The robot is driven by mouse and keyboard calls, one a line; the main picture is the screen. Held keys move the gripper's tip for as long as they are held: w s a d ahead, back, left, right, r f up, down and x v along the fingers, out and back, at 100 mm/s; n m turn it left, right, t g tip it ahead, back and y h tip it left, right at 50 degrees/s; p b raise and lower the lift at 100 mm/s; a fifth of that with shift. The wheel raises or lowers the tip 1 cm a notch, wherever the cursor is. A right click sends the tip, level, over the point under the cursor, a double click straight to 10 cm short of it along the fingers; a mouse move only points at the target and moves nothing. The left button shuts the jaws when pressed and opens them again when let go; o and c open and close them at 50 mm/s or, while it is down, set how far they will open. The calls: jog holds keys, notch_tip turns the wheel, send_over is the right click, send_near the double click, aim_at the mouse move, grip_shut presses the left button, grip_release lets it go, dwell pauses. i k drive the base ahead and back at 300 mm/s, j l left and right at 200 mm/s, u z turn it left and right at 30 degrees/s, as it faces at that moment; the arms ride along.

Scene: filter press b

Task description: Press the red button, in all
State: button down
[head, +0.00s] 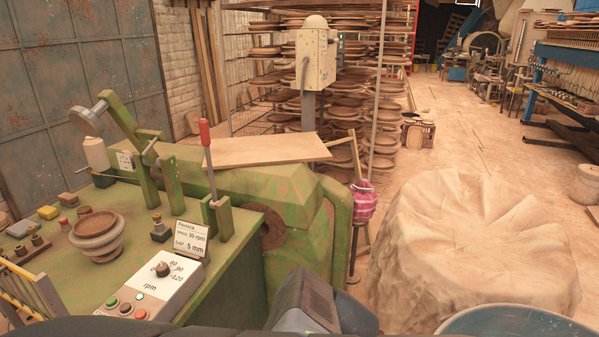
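A white control box (155,287) sits on the green machine's front corner, at the lower left of the head view. Its lower face has a row of small buttons, and a red button (140,314) is at the right end of the row. A teal lamp or button (140,297) sits just above the row. A black rotary knob (162,269) with an rpm scale is higher on the box. Whether the red button is pressed in cannot be told. My gripper's fingers are not in view. Dark grey parts at the bottom middle look like my own arm.
A red-handled lever (206,145) and a sign card (190,240) stand behind the control box. A clay bowl (97,232) is left of it. A covered mound (475,250) and a blue-rimmed tub (515,322) are at right. Open floor lies beyond.

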aim_at(140, 313)
jog(key=k+j, duration=0.4)
jog(key=k+l, duration=0.45)
jog(key=k+u, duration=0.2)
jog(key=k, duration=0.25)
jog(key=k+j, duration=0.15)
jog(key=k+j+u, duration=0.1)
jog(key=j, duration=0.25)
